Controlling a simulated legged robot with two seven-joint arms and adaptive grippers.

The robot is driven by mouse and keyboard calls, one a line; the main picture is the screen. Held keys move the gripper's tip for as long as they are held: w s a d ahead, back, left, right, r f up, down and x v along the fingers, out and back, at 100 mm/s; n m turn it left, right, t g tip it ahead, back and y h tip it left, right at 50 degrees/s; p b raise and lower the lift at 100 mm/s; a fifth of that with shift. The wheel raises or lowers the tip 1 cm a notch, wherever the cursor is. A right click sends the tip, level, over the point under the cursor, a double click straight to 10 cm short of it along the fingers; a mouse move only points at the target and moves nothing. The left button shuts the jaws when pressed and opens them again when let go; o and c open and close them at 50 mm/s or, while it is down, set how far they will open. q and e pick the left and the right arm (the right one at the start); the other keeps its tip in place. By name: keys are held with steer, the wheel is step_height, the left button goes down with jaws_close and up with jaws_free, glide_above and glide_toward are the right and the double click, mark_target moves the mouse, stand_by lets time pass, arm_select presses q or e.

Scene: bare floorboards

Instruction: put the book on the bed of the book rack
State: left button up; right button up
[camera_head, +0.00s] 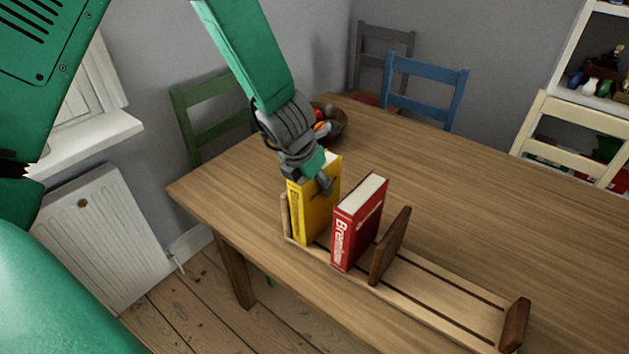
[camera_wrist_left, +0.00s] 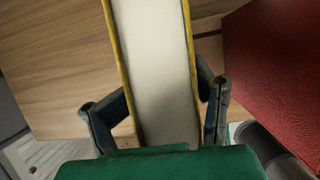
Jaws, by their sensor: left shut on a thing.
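The yellow book (camera_head: 314,212) stands upright at the left end of the wooden book rack (camera_head: 440,294), beside its left end board. My left gripper (camera_head: 312,180) is shut on the top of the yellow book, with a finger on either side of it. The left wrist view shows the yellow book's pale page edge (camera_wrist_left: 155,70) between the fingers (camera_wrist_left: 160,108). Its lower edge is partly hidden, so I cannot tell whether it touches the bed. My right gripper is out of view.
The rack lies along the near edge of the wooden table (camera_head: 480,200). Its bed is empty between the divider and the right end board (camera_head: 515,325). A dark bowl (camera_head: 331,128) stands behind my gripper. Chairs stand around the table.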

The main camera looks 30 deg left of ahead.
arm_select(q)
steer(key=p+v, duration=0.4)
steer(key=v, duration=0.7)
steer(key=shift+s+r, duration=0.1)
steer(key=shift+r, duration=0.3)
